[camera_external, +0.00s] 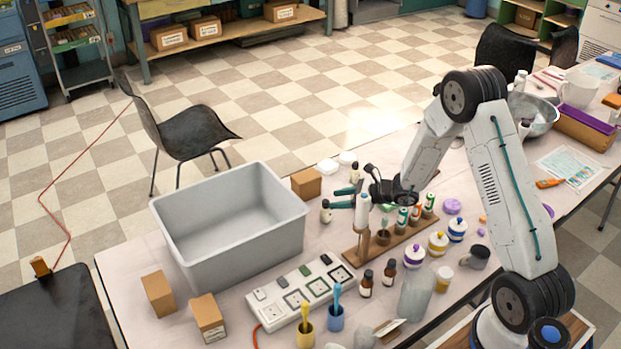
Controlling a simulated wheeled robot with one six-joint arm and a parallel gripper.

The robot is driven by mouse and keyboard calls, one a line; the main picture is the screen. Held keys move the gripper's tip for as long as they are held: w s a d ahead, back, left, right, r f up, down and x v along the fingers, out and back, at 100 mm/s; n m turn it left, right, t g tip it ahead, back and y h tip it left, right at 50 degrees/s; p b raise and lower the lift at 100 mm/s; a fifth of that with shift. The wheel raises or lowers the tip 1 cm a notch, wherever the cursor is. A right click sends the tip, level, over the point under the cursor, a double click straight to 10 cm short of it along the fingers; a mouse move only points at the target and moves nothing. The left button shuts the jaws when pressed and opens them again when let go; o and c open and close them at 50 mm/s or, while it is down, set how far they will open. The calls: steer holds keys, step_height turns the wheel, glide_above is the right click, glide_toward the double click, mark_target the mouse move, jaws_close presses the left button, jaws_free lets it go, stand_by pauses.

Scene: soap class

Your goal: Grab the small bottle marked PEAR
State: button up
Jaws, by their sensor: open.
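My gripper (344,198) is open, with its fingers pointing left above the table, behind the wooden rack (352,253). Nothing shows held in it. A small bottle with a pale label (325,212) stands just left of the fingers, and another small bottle (354,173) stands behind them. The lettering is too small to read, so I cannot tell which bottle is marked PEAR.
A large grey bin (250,247) stands to the left. A power strip (300,293), cups with brushes (305,333), lidded jars (414,256) and a clear bottle (416,296) crowd the front. Small cartons (306,183) stand around the bin. A bare strip of table lies left of the bin.

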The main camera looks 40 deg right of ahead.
mark_target(326, 201)
steer(key=x, duration=0.5)
steer(key=shift+a, duration=0.1)
steer(key=shift+s, duration=0.1)
jaws_close()
